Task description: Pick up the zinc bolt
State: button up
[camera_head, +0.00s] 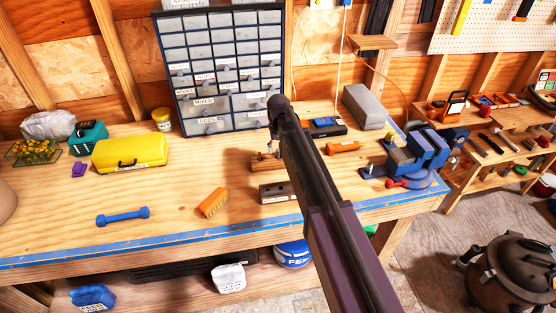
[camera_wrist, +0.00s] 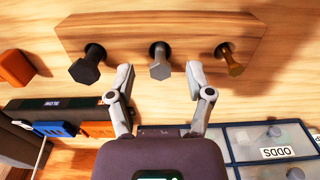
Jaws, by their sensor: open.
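In the wrist view the zinc bolt (camera_wrist: 160,68) is the pale silver one, at the middle of a wooden block (camera_wrist: 115,29). A dark bolt (camera_wrist: 85,70) is on its left and a brass bolt (camera_wrist: 233,65) on its right. My gripper (camera_wrist: 159,72) is open and empty, with one finger on each side of the zinc bolt's head in the picture. I cannot tell whether the fingers touch it. In the head view the block (camera_head: 257,169) stands on the bench below my arm's end, and the bolts are too small to tell apart.
The drawer cabinet (camera_head: 222,55) stands close behind the block on the bench (camera_head: 165,198). A blue vise (camera_head: 415,155) is at right.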

jog(key=shift+f+b, duration=0.3)
jog(key=shift+f, duration=0.3)
grip_shut()
